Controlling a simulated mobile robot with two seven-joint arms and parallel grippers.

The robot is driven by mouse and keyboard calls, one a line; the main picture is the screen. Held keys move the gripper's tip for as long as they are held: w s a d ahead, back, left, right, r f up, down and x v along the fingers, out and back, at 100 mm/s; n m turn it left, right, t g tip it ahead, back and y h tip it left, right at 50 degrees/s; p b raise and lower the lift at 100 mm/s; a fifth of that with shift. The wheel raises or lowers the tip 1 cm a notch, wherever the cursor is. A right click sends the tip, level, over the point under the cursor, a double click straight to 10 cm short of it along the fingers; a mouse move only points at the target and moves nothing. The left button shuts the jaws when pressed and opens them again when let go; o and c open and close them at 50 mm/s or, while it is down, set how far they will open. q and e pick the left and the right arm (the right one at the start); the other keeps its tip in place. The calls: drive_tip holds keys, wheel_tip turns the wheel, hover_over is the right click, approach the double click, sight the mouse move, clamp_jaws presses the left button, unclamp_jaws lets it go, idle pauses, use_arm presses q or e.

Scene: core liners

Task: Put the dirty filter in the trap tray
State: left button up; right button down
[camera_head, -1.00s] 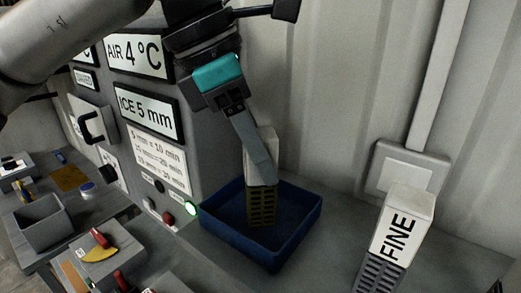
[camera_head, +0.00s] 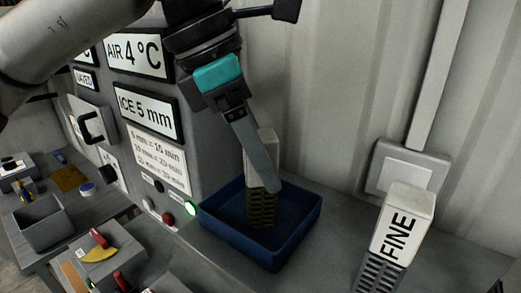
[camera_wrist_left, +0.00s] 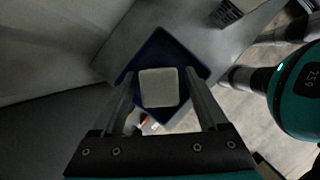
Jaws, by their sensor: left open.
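The dirty filter has a white upper body (camera_head: 258,152) and a dark yellow-green slotted lower part (camera_head: 262,208). It stands roughly upright inside the blue trap tray (camera_head: 291,240). The wrist view shows its white top (camera_wrist_left: 158,88) over the blue tray (camera_wrist_left: 158,50). My left gripper (camera_wrist_left: 161,74) is open, with one finger on each side of the filter and gaps visible. In the head view the near finger of the left gripper (camera_head: 268,186) partly hides the filter. My right gripper is not in view.
A second filter marked FINE (camera_head: 402,232) stands at the right on the grey bench. A grey cabinet (camera_head: 150,110) with signs and buttons rises left of the tray. A wall box (camera_head: 405,170) is behind the FINE filter. Bench between tray and FINE filter is clear.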

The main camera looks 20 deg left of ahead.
use_arm(q)
drive_tip(key=v, duration=1.2)
